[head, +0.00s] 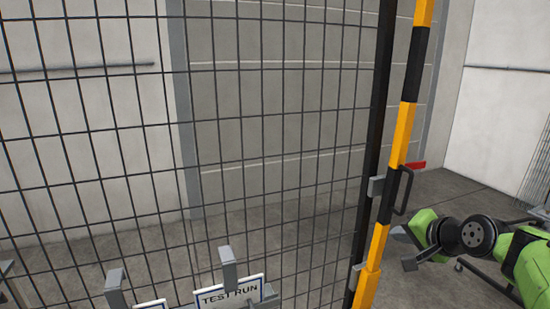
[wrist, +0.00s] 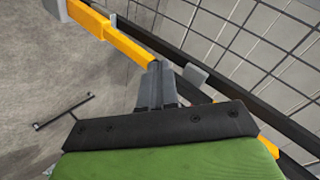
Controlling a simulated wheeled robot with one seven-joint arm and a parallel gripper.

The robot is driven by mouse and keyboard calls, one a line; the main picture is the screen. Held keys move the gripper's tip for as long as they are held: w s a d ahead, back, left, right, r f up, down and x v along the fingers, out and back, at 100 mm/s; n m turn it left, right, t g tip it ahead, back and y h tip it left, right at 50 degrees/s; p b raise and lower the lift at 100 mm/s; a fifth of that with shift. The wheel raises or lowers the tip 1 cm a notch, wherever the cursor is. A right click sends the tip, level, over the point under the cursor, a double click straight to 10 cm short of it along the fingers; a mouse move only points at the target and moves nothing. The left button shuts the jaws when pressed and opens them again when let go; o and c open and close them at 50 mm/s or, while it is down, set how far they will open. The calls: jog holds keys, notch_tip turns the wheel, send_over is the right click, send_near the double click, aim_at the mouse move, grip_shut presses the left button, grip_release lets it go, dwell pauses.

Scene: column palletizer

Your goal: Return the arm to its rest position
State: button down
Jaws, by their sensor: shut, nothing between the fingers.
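My gripper (wrist: 157,85) shows in the wrist view, its grey fingers together with nothing between them, in front of the dark bracket and green link of my arm. A yellow and black post passes behind the fingers in that view. In the head view my green and black arm is at the lower right, bent, just right of the striped post.
A black mesh fence (head: 270,130) fills the left and middle of the head view. A yellow and black striped post (head: 401,130) with a dark handle (head: 403,190) stands at its right edge. A TEST RUN sign (head: 228,296) is at the bottom. Bare concrete floor (head: 450,195) lies right of the post.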

jog(key=s+a+f+n+g+h, duration=0.1)
jog(key=s+a+f+n+g, duration=0.15)
jog(key=s+a, duration=0.5)
jog(key=s+a+f+n+g+h, duration=0.15)
jog(key=s+a+n, duration=0.25)
jog(key=s+a, duration=0.4)
jog(key=s+a+f+n, duration=0.1)
jog(key=s+f, duration=0.1)
jog(key=s, duration=0.4)
jog(key=s+f+n+g, duration=0.1)
jog(key=s+f+n, duration=0.1)
jog(key=s, duration=0.5)
jog(key=shift+s+a+f+g+b, duration=0.25)
jog(key=shift+a+g+b, duration=0.1)
jog(key=shift+b, duration=0.1)
